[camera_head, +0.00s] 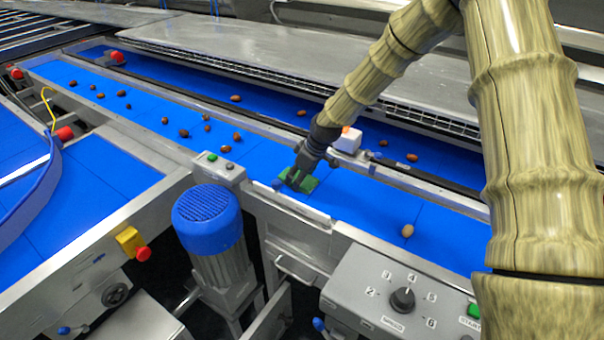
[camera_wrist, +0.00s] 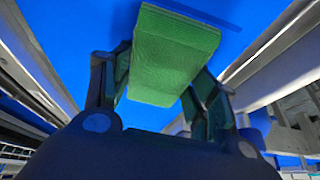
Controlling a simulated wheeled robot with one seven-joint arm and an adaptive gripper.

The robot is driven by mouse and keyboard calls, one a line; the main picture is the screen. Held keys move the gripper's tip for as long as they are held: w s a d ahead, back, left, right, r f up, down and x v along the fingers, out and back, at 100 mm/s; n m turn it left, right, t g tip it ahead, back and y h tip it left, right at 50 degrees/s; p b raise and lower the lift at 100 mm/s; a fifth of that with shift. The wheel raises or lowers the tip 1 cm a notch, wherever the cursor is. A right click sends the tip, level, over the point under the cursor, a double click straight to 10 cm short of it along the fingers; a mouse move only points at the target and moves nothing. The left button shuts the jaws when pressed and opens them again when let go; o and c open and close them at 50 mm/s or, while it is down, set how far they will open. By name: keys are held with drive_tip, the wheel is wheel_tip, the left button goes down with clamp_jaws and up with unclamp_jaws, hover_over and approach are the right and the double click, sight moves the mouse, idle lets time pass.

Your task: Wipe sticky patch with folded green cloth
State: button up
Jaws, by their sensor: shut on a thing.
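The folded green cloth (camera_head: 307,184) is at the near edge of the blue belt in the head view. My gripper (camera_head: 296,180) is shut on it from above. In the wrist view the cloth (camera_wrist: 170,55) shows as a thick green block between the two fingers of my gripper (camera_wrist: 160,85), with blue belt behind it. I cannot tell whether the cloth touches the belt. No sticky patch can be made out in either view.
The blue belt (camera_head: 365,205) carries several brown dates to the left and a paler one (camera_head: 407,231) to the right. A metal rail (camera_head: 420,184) runs behind my gripper. A blue-capped motor (camera_head: 208,218) and a control panel (camera_head: 400,295) stand in front.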

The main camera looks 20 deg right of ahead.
drive_tip(key=shift+s+a, duration=0.95)
drive_tip(key=shift+a, duration=0.25)
drive_tip(key=shift+w+a+r, duration=0.1)
drive_tip(key=shift+w+a, duration=0.5)
drive_tip(key=shift+w, duration=0.3)
drive_tip(key=shift+w+d, duration=1)
drive_tip(key=shift+d, duration=0.3)
drive_tip(key=shift+w+d, duration=1)
drive_tip(key=shift+d, duration=0.35)
drive_tip(key=shift+w+d, duration=1)
drive_tip(key=shift+d, duration=0.3)
drive_tip(key=shift+w+d+p, duration=0.25)
drive_tip(key=shift+d+p, duration=0.05)
drive_tip(key=shift+s+a, duration=0.1)
drive_tip(key=shift+s+a, duration=0.95)
drive_tip(key=shift+a, duration=0.3)
drive_tip(key=shift+s+a+f+p, duration=0.15)
drive_tip(key=shift+s+a+p, duration=0.05)
drive_tip(key=shift+s+a, duration=0.6)
drive_tip(key=shift+s+a+f+p, duration=0.15)
drive_tip(key=shift+s+a, duration=0.45)
drive_tip(key=shift+a, duration=0.25)
drive_tip(key=shift+s+a, duration=1)
drive_tip(key=shift+a, duration=0.25)
